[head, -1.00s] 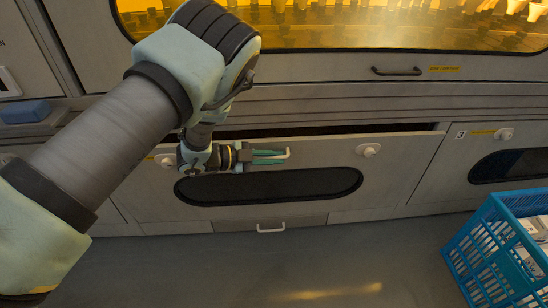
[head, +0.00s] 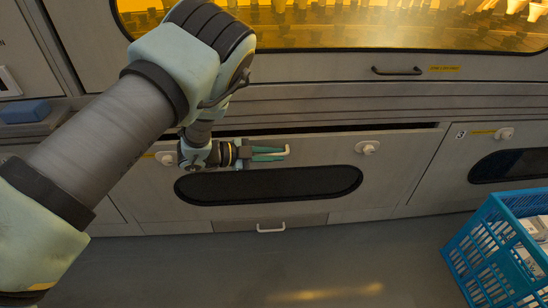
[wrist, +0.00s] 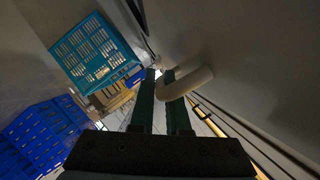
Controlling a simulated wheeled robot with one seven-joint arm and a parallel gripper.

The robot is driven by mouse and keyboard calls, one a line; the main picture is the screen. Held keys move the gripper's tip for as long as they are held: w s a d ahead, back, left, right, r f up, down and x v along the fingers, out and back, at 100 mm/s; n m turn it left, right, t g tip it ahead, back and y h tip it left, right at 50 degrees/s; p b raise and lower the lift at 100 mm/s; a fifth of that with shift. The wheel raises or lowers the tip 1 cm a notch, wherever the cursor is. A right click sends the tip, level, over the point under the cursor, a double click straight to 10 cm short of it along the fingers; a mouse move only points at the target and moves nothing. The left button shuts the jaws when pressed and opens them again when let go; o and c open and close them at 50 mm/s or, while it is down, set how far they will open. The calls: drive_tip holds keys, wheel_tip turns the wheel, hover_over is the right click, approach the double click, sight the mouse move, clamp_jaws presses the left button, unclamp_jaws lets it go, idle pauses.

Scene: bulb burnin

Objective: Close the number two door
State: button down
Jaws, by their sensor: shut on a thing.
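The number two door (head: 318,154) is the wide grey panel with a dark oval window (head: 290,185) in the middle of the head view. A dark gap (head: 350,128) shows along its top edge, so it stands slightly open. My gripper (head: 284,153) is in front of the door's upper middle, its green fingers shut on the pale door handle (head: 288,150). In the wrist view the curved handle (wrist: 188,84) lies between the fingertips (wrist: 160,80). My arm hides the door's upper left part and any number there.
A door marked 3 (head: 462,150) with a white knob is at the right. A blue crate (head: 500,240) with boxes stands on the floor at the lower right. The floor (head: 340,270) below the door is clear. An amber window is above.

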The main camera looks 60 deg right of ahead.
sight(276, 147)
drive_tip(key=shift+w+d+r, duration=0.1)
drive_tip(key=shift+w+d, duration=0.9)
drive_tip(key=shift+d, duration=0.25)
drive_tip(key=shift+w+d+r, duration=0.2)
drive_tip(key=shift+w+d, duration=0.1)
drive_tip(key=shift+d, duration=0.1)
drive_tip(key=c, duration=1.2)
unclamp_jaws()
drive_tip(key=shift+w+d+r, duration=0.1)
drive_tip(key=v, duration=1)
drive_tip(key=shift+a, duration=0.4)
